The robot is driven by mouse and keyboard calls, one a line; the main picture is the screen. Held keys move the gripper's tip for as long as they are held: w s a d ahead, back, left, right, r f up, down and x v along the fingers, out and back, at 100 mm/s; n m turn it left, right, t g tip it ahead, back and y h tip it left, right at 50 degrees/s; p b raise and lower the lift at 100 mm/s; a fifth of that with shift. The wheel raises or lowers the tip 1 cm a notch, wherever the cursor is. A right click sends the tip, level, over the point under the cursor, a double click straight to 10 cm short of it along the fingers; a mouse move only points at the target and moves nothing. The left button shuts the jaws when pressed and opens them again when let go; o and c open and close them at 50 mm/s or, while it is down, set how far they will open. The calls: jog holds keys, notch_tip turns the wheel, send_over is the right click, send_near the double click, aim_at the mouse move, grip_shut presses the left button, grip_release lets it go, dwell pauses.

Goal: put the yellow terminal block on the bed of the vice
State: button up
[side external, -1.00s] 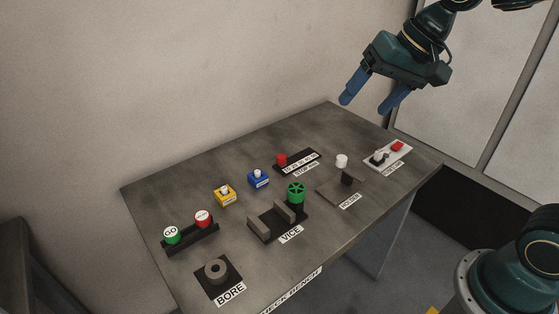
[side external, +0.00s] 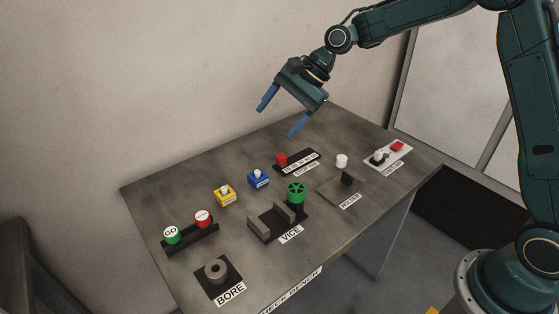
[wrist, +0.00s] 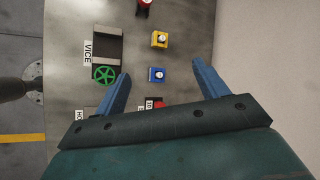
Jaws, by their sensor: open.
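The yellow terminal block (side external: 225,195) stands on the bench behind and left of the vice. It also shows in the wrist view (wrist: 159,39), beyond the fingertips. The vice (side external: 260,226) has two grey jaws with an empty bed between them and a green handwheel (side external: 296,192) at its right end. The vice also shows at the upper left of the wrist view (wrist: 107,45). My gripper (side external: 280,122) is open and empty, high above the back of the bench, right of the yellow block. In the wrist view the blue fingers (wrist: 162,70) are spread wide.
A blue block (side external: 258,178) stands right of the yellow one. A strip with GO and red buttons (side external: 190,238) is at left, and the bore block (side external: 218,278) at front left. A red-knobbed label strip (side external: 297,161), a holder (side external: 340,189) and a white switch plate (side external: 388,156) are at right.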

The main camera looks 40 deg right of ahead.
jog(key=w+f+m+y, duration=0.2)
jog(key=w+f+m, duration=0.15)
jog(key=f, duration=0.35)
jog(key=m+g+y, duration=0.1)
jog(key=m+y, duration=0.1)
jog(key=m, duration=0.2)
send_near(228, 190)
jog(key=shift+n, duration=0.25)
jog(key=shift+a+r+x, duration=0.1)
jog(key=shift+r+x, duration=0.05)
jog(key=shift+x, duration=1.3)
jog(key=shift+a+r+x, duration=0.1)
jog(key=shift+x, duration=1.35)
jog(key=shift+s, duration=0.1)
jog(key=shift+x, duration=2.55)
jog(key=shift+s, duration=0.1)
jog(key=c, duration=1.2)
